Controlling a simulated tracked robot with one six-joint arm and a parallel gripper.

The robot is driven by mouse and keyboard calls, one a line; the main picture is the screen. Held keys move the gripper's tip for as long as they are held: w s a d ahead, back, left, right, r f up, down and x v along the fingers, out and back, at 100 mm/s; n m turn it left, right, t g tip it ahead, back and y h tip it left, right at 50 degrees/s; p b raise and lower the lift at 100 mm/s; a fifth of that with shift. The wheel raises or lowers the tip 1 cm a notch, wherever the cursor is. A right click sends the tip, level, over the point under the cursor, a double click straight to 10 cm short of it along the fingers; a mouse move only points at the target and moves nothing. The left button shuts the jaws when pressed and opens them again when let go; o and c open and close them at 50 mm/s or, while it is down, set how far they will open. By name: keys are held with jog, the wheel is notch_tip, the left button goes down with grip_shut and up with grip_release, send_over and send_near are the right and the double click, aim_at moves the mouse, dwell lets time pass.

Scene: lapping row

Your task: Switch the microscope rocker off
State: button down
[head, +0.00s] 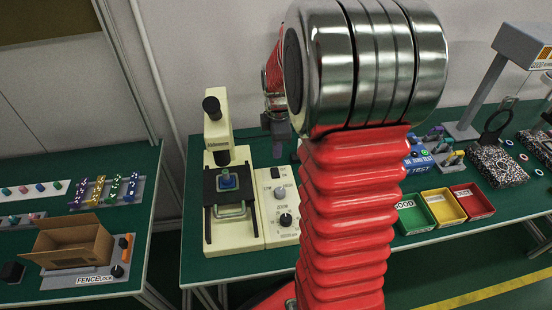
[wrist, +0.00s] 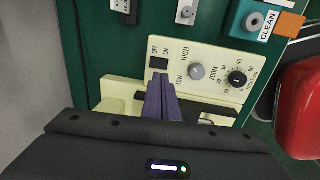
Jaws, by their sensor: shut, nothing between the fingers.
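The cream microscope (head: 216,138) stands on the green bench in the head view, with its cream control panel (head: 283,226) on its right. The small black rocker (head: 276,172) is at the panel's far end. In the wrist view the rocker (wrist: 159,64) sits beside the printed words OFF and ON; which side is pressed is too small to tell. My gripper (wrist: 161,77) is shut and empty, its purple fingertips just short of the rocker in that view. In the head view my gripper (head: 280,151) hangs close above the rocker; contact cannot be told.
A teal block marked CLEAN (wrist: 254,20) lies beyond. Green (head: 414,228), yellow and red trays stand at right. A cardboard box (head: 75,263) is on the left bench.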

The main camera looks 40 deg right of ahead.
aim_at(274, 170)
jog(key=r, duration=0.4)
jog(key=shift+s+a+r, duration=0.1)
jog(key=shift+s+r, duration=0.15)
jog(key=shift+r, duration=0.1)
jog(key=shift+w, duration=0.7)
jog(key=f, duration=0.4)
jog(key=w+f, duration=0.1)
jog(key=f, duration=0.4)
jog(key=d+f, duration=0.1)
jog(key=f, duration=0.3)
jog(key=shift+w+f, duration=0.3)
jog(key=shift+f, duration=0.1)
